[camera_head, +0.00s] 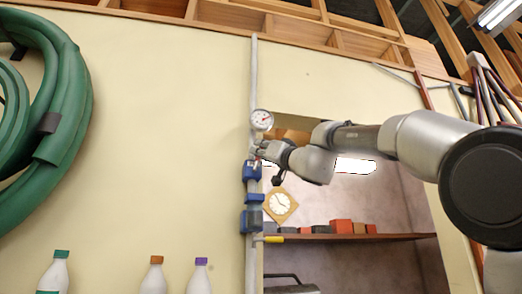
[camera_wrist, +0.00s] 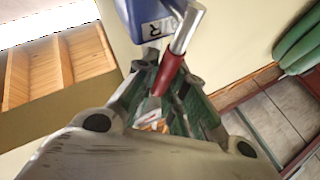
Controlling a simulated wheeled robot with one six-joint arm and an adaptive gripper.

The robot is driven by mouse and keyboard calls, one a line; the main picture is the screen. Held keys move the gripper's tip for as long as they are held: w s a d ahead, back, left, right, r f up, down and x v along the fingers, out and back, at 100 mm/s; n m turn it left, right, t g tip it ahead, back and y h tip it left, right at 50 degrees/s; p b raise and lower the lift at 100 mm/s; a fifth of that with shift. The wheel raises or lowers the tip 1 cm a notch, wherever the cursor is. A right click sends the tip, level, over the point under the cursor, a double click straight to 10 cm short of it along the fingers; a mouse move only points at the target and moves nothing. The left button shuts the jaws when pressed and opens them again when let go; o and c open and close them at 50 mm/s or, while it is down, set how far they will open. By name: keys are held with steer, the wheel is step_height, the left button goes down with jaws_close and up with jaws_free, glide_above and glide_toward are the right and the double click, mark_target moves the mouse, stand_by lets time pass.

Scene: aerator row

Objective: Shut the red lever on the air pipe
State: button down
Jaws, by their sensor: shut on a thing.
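The grey air pipe (camera_head: 254,75) runs upright along the wall. An upper blue valve body (camera_head: 251,171) sits on it below a round gauge. In the wrist view the blue body (camera_wrist: 140,18) carries a white label, partly readable. A bright metal stem leads to the red lever (camera_wrist: 172,68), which lies between the fingers of my gripper (camera_wrist: 163,92). The gripper is shut on the red part. In the head view my gripper (camera_head: 263,150) is at the pipe, just above the upper blue body, and largely hides the lever there.
A pressure gauge (camera_head: 262,120) is close above my gripper. A lower blue valve (camera_head: 251,220) has a yellow lever (camera_head: 273,239) pointing right. A clock (camera_head: 280,204) and a shelf (camera_head: 345,237) are in the recess. A green hose (camera_head: 70,110) hangs left; bottles stand below.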

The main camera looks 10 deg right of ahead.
steer(key=c, duration=1.7)
jaws_free()
steer(key=v, duration=1.2)
steer(key=shift+d+f, duration=0.1)
